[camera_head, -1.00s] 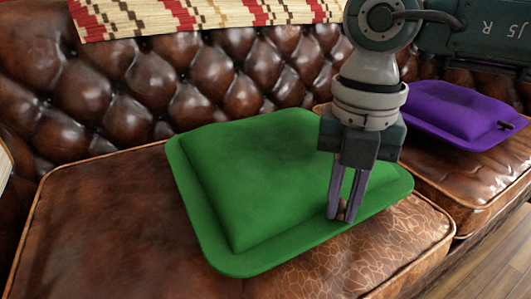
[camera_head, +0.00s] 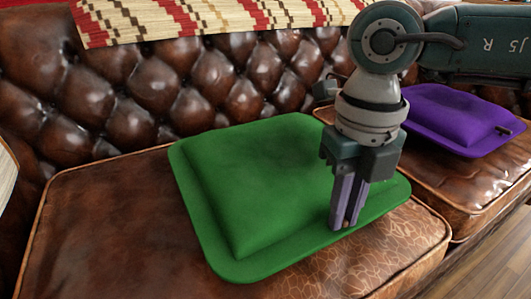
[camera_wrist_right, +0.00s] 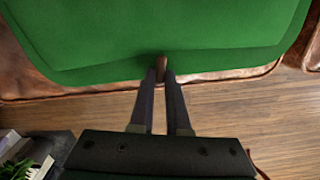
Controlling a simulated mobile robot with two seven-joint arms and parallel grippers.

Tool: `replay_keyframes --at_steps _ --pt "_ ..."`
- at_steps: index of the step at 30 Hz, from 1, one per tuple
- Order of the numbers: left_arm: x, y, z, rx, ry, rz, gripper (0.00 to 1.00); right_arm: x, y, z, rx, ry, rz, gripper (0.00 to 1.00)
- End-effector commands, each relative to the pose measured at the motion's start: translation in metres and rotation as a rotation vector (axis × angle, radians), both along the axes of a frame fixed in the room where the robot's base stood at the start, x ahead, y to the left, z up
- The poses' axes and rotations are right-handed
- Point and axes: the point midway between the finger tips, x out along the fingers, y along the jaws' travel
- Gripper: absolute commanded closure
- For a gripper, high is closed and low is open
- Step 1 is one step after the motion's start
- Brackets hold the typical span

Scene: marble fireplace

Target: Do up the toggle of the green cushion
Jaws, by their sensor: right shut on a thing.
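The green cushion (camera_head: 265,185) lies flat on the brown leather seat. My right gripper (camera_head: 346,226) points down at the cushion's front right border, and its fingers are shut on a small brown toggle. In the right wrist view the toggle (camera_wrist_right: 161,63) shows between the fingertips (camera_wrist_right: 161,76), at the edge of the green cushion (camera_wrist_right: 150,35). In the head view the fingers hide most of the toggle. I cannot tell whether it sits in a loop. My left gripper is in neither view.
A purple cushion (camera_head: 455,118) with a dark toggle (camera_head: 505,130) lies on the seat to the right. The tufted sofa back (camera_head: 160,90) rises behind, with a patterned throw (camera_head: 215,15) on top. Bare leather seat (camera_head: 100,225) lies left of the green cushion.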

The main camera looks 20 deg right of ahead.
Motion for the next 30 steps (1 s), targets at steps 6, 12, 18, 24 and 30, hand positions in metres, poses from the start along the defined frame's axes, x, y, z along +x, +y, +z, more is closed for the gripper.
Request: replay_keyframes --at_steps 6,12,18,24,30 --pt "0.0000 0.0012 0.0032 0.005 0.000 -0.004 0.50 0.0000 -0.0014 0.0005 0.000 0.000 0.129 1.00" --pt "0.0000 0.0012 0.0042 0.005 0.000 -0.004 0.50 -0.0001 -0.0021 0.0001 0.000 0.000 0.201 1.00" --pt "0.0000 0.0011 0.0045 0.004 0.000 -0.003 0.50 0.0000 -0.0024 -0.0001 -0.001 0.000 0.229 1.00" --pt "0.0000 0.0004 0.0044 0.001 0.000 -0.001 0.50 0.0000 -0.0022 -0.0002 0.000 0.000 0.233 1.00" --pt "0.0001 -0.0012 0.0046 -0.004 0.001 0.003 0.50 0.0000 -0.0021 -0.0002 0.000 0.000 0.232 0.82"
